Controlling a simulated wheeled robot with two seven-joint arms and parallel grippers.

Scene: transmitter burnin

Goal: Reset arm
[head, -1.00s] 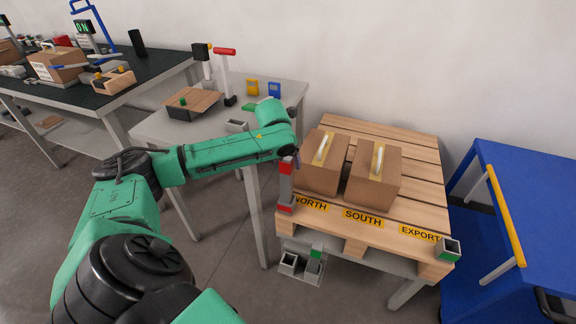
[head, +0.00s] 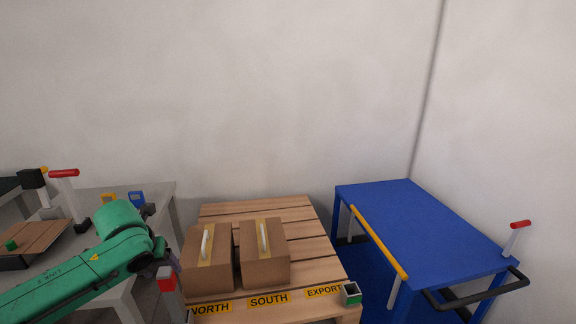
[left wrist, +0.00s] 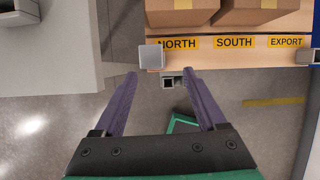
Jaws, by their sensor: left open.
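My left arm comes in from the left in the head view, with its gripper (head: 172,262) at the pallet's left front corner, mostly hidden by its own wrist. In the left wrist view the two purple fingers of the left gripper (left wrist: 160,76) stand apart with nothing between them. They are near the pallet's front edge, by the NORTH label (left wrist: 178,43). My right gripper is not in view.
Two taped cardboard boxes (head: 264,268) stand on a wooden pallet (head: 300,230) labelled NORTH, SOUTH and EXPORT. A blue cart (head: 425,225) stands to the right. A grey table (head: 160,200) with a flat carton (head: 32,238) is at left. Floor shows below the fingers.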

